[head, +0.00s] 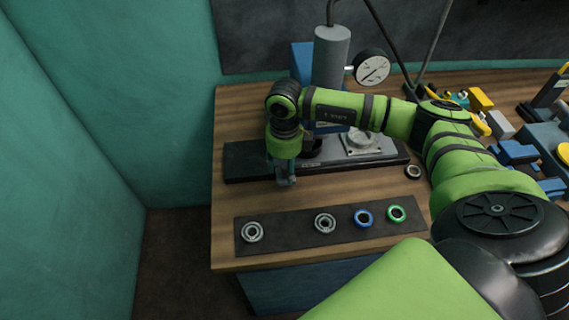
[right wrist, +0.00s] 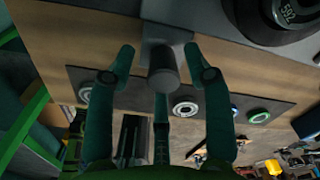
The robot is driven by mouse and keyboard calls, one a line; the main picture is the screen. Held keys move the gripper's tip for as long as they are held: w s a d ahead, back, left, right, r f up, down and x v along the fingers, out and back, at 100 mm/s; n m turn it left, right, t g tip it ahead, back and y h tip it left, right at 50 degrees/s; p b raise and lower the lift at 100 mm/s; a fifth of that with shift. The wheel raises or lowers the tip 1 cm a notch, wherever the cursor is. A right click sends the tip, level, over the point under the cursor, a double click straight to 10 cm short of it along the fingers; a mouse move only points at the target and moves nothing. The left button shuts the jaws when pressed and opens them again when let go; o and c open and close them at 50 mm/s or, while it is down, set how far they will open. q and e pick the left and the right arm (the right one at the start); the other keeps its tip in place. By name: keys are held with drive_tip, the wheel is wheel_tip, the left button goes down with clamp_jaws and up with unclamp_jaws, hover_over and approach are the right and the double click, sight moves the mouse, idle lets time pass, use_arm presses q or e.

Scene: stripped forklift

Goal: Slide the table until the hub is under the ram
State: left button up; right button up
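The press stands at the back of the bench, with a grey cylinder (head: 330,58) on top. My right forearm crosses in front, so the ram's lower end is hidden. A grey sliding table (head: 385,157) lies on a dark base (head: 245,162). A pale square part with a round raised centre, seemingly the hub (head: 360,142), sits on it, right of the cylinder. My right gripper (head: 286,181) points down at the table's left end. In the right wrist view its open fingers (right wrist: 158,55) straddle a grey round handle (right wrist: 163,78), with gaps visible on both sides. My left gripper is out of view.
A dark mat (head: 285,232) at the front holds several rings, including a blue one (head: 363,217) and a green one (head: 396,213). A dark ring (head: 413,172) lies near the table's right end. A gauge (head: 371,68) is beside the press. Tools and blocks crowd the right.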

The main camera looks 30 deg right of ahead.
wheel_tip(320, 180, up, 12)
idle(0.6)
